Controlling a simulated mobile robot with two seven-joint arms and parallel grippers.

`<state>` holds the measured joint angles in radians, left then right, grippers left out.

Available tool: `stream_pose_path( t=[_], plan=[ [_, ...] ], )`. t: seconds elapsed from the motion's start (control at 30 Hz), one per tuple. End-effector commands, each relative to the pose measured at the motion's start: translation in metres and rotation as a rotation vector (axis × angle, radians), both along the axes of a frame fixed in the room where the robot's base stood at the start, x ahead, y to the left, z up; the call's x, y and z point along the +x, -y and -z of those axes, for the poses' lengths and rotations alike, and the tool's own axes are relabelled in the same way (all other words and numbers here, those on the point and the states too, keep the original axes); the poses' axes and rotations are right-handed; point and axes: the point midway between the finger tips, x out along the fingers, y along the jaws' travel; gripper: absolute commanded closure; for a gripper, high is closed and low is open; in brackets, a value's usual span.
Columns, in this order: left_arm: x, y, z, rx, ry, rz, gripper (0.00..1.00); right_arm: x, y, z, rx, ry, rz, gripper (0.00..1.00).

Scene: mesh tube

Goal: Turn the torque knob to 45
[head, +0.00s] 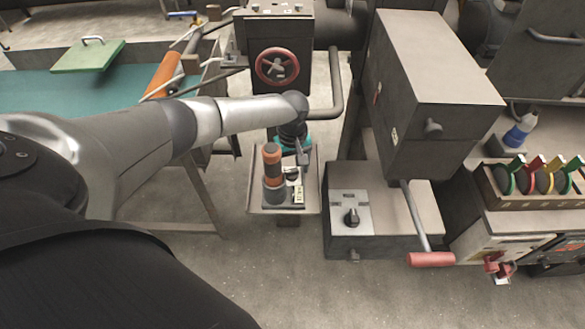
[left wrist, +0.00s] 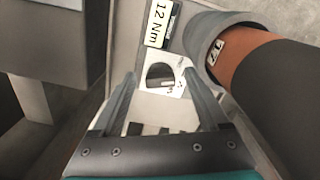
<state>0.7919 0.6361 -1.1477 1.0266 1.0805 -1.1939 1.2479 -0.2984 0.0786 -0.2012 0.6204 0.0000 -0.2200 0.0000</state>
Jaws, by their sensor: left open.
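A small pale plate with a dark round part (left wrist: 158,74), which may be the torque knob, lies between and beyond my left fingertips in the left wrist view. A label reading "12 Nm" (left wrist: 161,22) is beside it. My left gripper (head: 303,160) is open, pointing down over the small grey stand (head: 260,207); its fingers (left wrist: 160,80) hold nothing. I cannot tell whether they touch the plate. The orange and grey cylinder (head: 272,165) stands on the same stand, to the left of the label, and is large at the right in the wrist view (left wrist: 245,65). My right gripper is out of view.
A grey box with a black knob on a light plate (head: 352,217) stands right of the stand. A red-handled lever (head: 430,259) juts out in front of it. A red handwheel (head: 277,67) is behind the stand. The floor in front is clear.

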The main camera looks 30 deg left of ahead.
Motion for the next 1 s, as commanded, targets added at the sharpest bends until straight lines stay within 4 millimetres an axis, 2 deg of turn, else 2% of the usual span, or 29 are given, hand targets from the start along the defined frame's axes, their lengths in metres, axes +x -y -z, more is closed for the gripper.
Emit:
stream_pose_path(
  t=[0.07, 0.7, 1.0],
  plan=[
    [0.0002, 0.0002, -0.0003, 0.000, 0.000, 0.000, 0.26, -0.0007, 0.0001, 0.0000, 0.000, -0.001, 0.000, 0.50],
    [0.0002, 0.0001, -0.0004, -0.001, 0.001, 0.000, 0.98, -0.0021, 0.0009, 0.0001, -0.002, -0.004, 0.002, 0.50],
    [0.0005, 0.0010, -0.0021, -0.002, 0.001, 0.025, 1.00, -0.0022, 0.0010, -0.0065, -0.002, -0.004, 0.002, 0.50]
  ],
)
